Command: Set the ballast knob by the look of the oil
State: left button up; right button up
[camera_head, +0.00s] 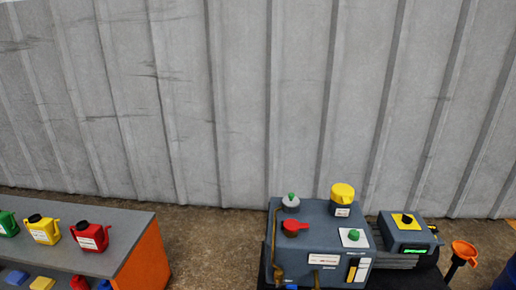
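A blue-grey pump unit (318,243) stands at the lower right of the head view. On its top are a red lever-like knob (295,227), a grey knob with a green tip (291,201), a large yellow cap (342,194) and a green knob on a white plate (353,235). I cannot tell for sure which is the ballast knob. A small dark window with a yellowish part (352,268), perhaps the oil sight glass, is on the front face. The oil's look is too small to judge. Neither gripper is in view.
A control box (406,233) with a black knob on a yellow plate and a lit green display stands right of the pump. A bench (135,226) at left holds red (91,236), yellow (43,229) and green (7,223) cans.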

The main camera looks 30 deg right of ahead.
aim_at(354, 234)
jog(key=l+z, duration=0.15)
jog(key=z, duration=1.4)
jog(key=k+l, duration=0.1)
jog(key=k, duration=0.8)
